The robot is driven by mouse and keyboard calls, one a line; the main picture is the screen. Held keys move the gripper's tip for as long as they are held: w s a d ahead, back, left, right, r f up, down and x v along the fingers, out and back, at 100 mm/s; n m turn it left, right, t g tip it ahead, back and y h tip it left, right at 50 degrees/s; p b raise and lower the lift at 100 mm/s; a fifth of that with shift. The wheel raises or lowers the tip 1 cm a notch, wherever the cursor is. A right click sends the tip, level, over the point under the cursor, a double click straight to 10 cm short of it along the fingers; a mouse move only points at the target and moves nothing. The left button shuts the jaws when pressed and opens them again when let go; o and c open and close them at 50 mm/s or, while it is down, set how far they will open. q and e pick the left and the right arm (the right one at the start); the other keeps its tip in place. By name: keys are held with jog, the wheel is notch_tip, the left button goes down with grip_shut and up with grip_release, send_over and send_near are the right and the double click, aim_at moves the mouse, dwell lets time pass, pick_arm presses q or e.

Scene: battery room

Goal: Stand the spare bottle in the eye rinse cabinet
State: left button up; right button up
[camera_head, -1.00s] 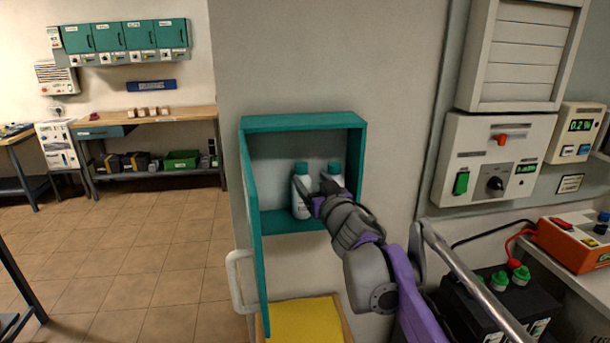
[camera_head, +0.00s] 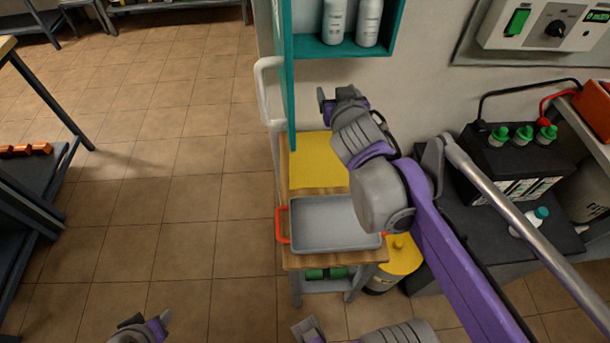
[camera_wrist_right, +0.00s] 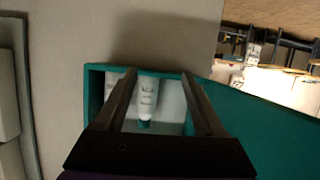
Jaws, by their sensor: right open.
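Two white bottles, a left one (camera_head: 334,20) and a right one (camera_head: 368,22), stand upright side by side on the floor of the teal cabinet (camera_head: 345,49). Their tops are cut off in the head view. I cannot tell by looks which is the spare. My right gripper (camera_head: 330,98) is open and empty, below and in front of the cabinet, apart from the bottles. In the right wrist view, a white bottle with a teal cap (camera_wrist_right: 148,98) appears upside down beyond the open fingers (camera_wrist_right: 165,105). Parts of my arm show at the bottom edge; my left gripper's jaws are unclear.
The cabinet door (camera_head: 287,80) stands open on the left. Below is a small wooden stand with a yellow mat (camera_head: 318,160) and a grey tray (camera_head: 335,225) with red handles, empty. A white rail (camera_head: 268,95) is left of it. Black batteries (camera_head: 500,165) stand at the right.

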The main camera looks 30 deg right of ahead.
jog(key=s+a+f+n+g+y, duration=0.2)
jog(key=s+a+f+g+y, duration=0.1)
jog(key=s+a+f, duration=0.4)
jog(key=s+a+f+n+g+y, duration=0.3)
jog(key=s+a+f, duration=0.5)
jog(key=a+f, duration=0.3)
notch_tip(320, 180, down, 3)
jog(key=shift+s+f+g+y, duration=0.1)
jog(key=shift+s+g+y, duration=0.2)
jog(key=shift+g, duration=0.1)
